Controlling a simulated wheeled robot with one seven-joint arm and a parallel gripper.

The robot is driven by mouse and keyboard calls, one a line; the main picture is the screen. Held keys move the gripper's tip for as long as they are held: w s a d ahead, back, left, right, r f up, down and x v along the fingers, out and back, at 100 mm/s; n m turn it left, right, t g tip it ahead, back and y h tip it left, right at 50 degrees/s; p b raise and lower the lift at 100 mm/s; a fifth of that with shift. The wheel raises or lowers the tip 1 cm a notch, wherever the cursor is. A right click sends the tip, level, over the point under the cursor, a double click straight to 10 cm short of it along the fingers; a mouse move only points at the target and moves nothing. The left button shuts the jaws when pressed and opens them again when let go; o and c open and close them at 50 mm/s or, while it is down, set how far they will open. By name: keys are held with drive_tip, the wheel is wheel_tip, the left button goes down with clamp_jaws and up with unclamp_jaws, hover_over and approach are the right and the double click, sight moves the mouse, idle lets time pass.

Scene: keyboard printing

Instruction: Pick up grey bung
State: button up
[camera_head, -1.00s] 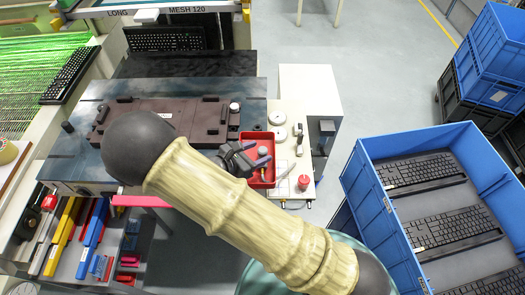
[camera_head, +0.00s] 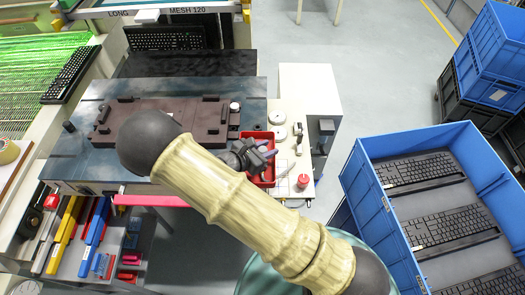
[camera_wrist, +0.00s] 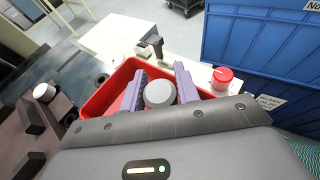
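A round grey bung (camera_wrist: 160,93) shows in the wrist view between my two finger pads, inside a red tray (camera_wrist: 90,108). My gripper (camera_wrist: 160,77) is open, with one purple-grey finger on each side of the bung. I cannot tell whether either finger touches it. In the head view my gripper (camera_head: 265,155) is over the red tray (camera_head: 258,134) and hides the bung. Another pale round piece (camera_head: 235,106) sits at the right end of the brown fixture; it also shows at the left of the wrist view (camera_wrist: 44,91).
A blue crate (camera_head: 362,190) with keyboards is at the right. The brown fixture (camera_head: 185,115) lies on the dark worktable left of the tray.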

drive_tip(key=c, duration=0.5)
drive_tip(key=shift+r, duration=0.1)
drive_tip(key=shift+c, duration=0.2)
wheel_tip(320, 180, up, 10)
drive_tip(key=shift+b, duration=0.4)
drive_tip(key=p, duration=0.3)
drive_tip(key=shift+w+r+p, duration=0.15)
drive_tip(key=shift+p, duration=0.2)
drive_tip(key=shift+p, duration=0.4)
drive_tip(key=shift+f, duration=0.4)
